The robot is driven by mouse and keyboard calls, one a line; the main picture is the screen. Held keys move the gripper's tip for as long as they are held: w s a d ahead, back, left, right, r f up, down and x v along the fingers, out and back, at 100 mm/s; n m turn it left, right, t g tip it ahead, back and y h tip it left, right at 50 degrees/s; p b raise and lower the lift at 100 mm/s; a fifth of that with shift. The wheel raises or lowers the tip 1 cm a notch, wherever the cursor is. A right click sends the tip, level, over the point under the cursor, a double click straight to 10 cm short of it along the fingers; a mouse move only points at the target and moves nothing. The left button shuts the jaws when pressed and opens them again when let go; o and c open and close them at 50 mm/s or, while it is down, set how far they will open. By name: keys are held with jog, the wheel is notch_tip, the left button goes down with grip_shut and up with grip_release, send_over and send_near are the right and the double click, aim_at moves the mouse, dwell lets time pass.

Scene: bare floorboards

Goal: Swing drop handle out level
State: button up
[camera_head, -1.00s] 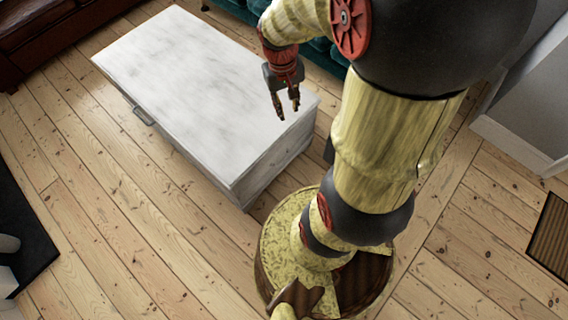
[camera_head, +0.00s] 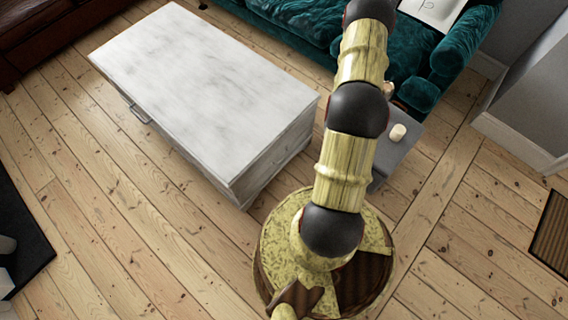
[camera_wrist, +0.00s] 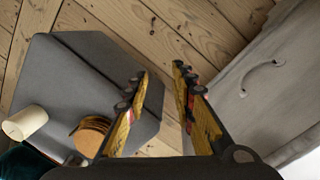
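A curved grey drop handle (camera_wrist: 262,76) is on the drawer-like panel at the right of the wrist view. It looks arched out on its two ends; its exact angle is hard to tell. The panel appears to belong to the white marbled chest (camera_head: 205,80) in the head view. Another handle (camera_head: 140,114) shows on the chest's left long side. My gripper (camera_wrist: 161,72) has its two fingers apart with nothing between them. It is to the left of the drop handle in the wrist view and not touching it. The gripper is hidden behind my arm in the head view.
A grey side table (camera_wrist: 70,85) with a cream candle (camera_wrist: 25,122) and a round wooden piece (camera_wrist: 91,134) fills the wrist view's left. A teal sofa (camera_head: 290,22) stands behind. Floorboards (camera_head: 110,220) left of the chest are clear.

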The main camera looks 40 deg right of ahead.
jog(key=s+a+f+m+t+b, duration=0.1)
jog(key=a+f+t, duration=0.2)
jog(key=f, duration=1)
jog(key=s+a+f+m+t, duration=0.1)
jog(key=a+f+m+t, duration=0.15)
jog(key=f, duration=0.95)
jog(key=w+a+f+m+t, duration=0.2)
jog(key=w+a+f+t, duration=0.2)
jog(key=w+a+t, duration=0.15)
jog(key=w+a+r+m+t+y, duration=0.1)
jog(key=w+a+r+m+t, duration=0.15)
jog(key=w+r+t, duration=0.4)
jog(key=w+g+b, duration=0.1)
jog(key=w+b, duration=0.1)
jog(key=w, duration=0.5)
jog(key=shift+w+d+f+b, duration=0.15)
jog(key=shift+w+f+b, duration=0.05)
jog(key=shift+w+b, duration=0.1)
jog(key=shift+g, duration=0.25)
jog(key=shift+c, duration=1.3)
grip_shut()
jog(key=shift+s, duration=0.1)
